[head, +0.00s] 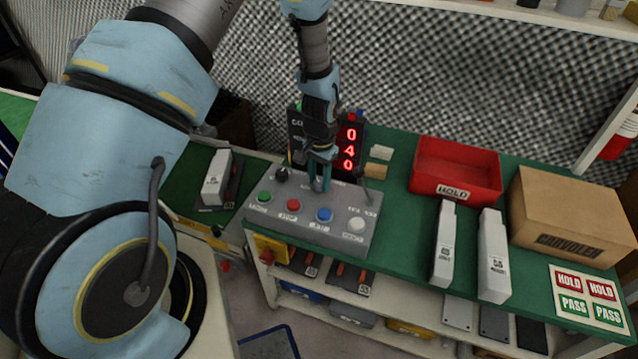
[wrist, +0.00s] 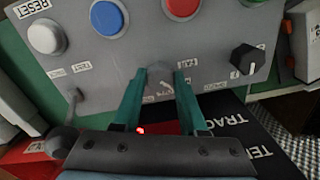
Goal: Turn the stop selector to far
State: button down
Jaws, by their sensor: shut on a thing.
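The grey control panel (head: 290,222) sits on the green bench top and also fills the upper part of the wrist view (wrist: 120,62). My gripper (head: 319,176) points down at the middle of its back row. In the wrist view its two teal fingers (wrist: 160,92) are closed on a small grey knob (wrist: 160,73), which I take to be the stop selector. The fingers hide much of it. Small white labels (wrist: 182,64) surround it, too small to read surely. I cannot tell which label it points to.
A black knob (head: 281,174) and a lever (head: 366,184) flank the gripper. Coloured buttons (head: 293,205) line the panel's front. A red 040 display (head: 350,148) stands behind. A red HOLD bin (head: 456,168), white boxes (head: 494,255) and a cardboard carton (head: 570,215) stand right.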

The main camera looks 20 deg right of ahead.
aim_at(320, 182)
jog(key=n+b, duration=0.1)
jog(key=n, duration=0.3)
jog(key=shift+n, duration=0.3)
jog(key=n+b, duration=0.1)
jog(key=n, duration=0.3)
jog(key=shift+n, duration=0.3)
jog(key=shift+c, duration=2.2)
grip_release()
jog(key=shift+r, duration=0.1)
notch_tip(320, 182, up, 11)
jog(key=b, duration=0.1)
jog(key=shift+d+b, duration=0.15)
jog(key=shift+b, duration=0.2)
jog(key=shift+f, duration=0.2)
